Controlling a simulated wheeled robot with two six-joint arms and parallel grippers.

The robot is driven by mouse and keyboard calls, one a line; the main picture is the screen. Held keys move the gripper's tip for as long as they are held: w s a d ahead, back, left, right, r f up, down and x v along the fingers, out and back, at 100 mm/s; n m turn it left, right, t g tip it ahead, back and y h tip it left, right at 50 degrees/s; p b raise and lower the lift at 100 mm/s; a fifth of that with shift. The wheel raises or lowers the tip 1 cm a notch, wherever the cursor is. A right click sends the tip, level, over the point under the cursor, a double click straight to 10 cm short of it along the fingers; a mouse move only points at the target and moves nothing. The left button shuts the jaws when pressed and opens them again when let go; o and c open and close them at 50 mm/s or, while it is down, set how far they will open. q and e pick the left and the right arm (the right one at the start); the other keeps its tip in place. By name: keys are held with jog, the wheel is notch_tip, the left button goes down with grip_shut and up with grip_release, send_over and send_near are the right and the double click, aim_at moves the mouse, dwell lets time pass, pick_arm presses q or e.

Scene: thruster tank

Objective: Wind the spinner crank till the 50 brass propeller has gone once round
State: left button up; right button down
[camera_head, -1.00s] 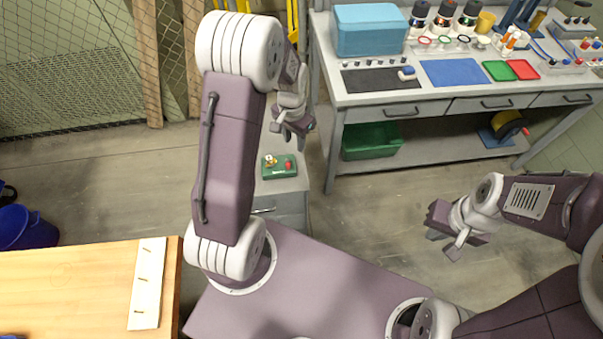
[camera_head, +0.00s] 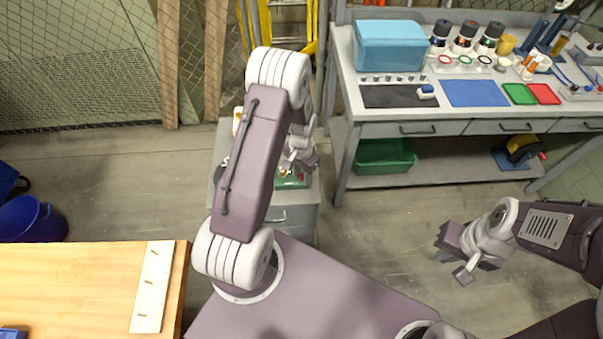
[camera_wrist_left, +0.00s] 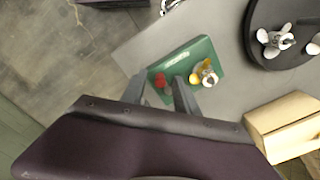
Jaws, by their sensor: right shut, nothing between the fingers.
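The spinner is a small green box (camera_wrist_left: 205,60) on a grey cabinet, with a brass-coloured propeller (camera_wrist_left: 198,72) and a red knob (camera_wrist_left: 161,80) on its top. In the head view the green box (camera_head: 292,181) is partly hidden by my left arm and gripper. My left gripper (camera_wrist_left: 158,88) is open over the box. The red knob shows between its fingers, and the propeller lies just right of the right finger. I cannot tell whether the fingers touch the knob. My right gripper (camera_head: 455,262) is shut and empty, over the floor at the right.
In the left wrist view, a black round tray (camera_wrist_left: 261,52) with pale propellers and a wooden block (camera_wrist_left: 285,125) share the cabinet top with the box. A workbench (camera_head: 345,90) stands behind right; a wooden table (camera_head: 70,290) is front left. The floor between is clear.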

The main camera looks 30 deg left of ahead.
pick_arm(q)
jog(key=shift+c, duration=0.3)
grip_shut()
